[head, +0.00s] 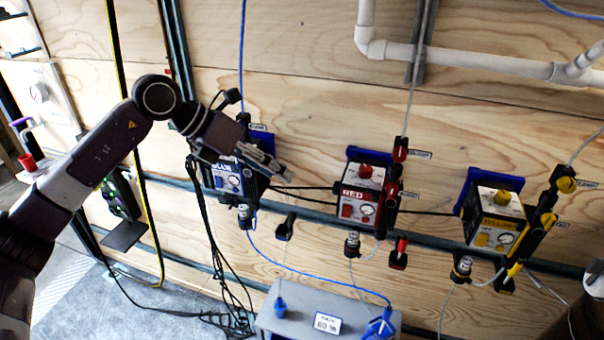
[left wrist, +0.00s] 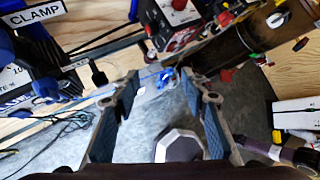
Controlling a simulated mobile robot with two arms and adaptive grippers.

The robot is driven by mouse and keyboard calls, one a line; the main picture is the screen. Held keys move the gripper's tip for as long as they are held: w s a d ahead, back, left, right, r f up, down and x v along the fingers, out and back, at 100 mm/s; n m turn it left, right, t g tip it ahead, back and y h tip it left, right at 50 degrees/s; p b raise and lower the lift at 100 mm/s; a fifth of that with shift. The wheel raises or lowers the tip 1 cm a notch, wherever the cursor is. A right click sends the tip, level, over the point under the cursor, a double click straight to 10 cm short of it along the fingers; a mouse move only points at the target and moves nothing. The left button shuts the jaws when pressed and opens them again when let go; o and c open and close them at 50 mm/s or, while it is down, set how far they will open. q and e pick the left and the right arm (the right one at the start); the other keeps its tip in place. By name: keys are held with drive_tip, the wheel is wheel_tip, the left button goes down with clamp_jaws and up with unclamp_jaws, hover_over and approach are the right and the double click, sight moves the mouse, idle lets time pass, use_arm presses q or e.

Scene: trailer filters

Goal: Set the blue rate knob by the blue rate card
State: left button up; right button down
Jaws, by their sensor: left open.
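The blue unit (head: 228,177) is a box with a blue front and a gauge, mounted on the wooden wall. My left gripper (head: 279,172) is open and empty, in front of the blue unit's upper right, and hides its top. In the left wrist view, the open fingers (left wrist: 162,84) point past the blue unit (left wrist: 22,80), which is at the left edge. My right gripper is not in view.
A red unit (head: 361,195) and a yellow unit (head: 496,222) stand to the right along the same rail. The grey box (head: 275,318) has blue connectors and a blue hose. Black cables hang below the blue unit. White pipe (head: 470,61) crosses the wall above.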

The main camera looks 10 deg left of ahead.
use_arm(q)
drive_tip(key=d+h, duration=0.2)
drive_tip(key=d, duration=0.4)
drive_tip(key=shift+s+d+r+h, duration=0.4)
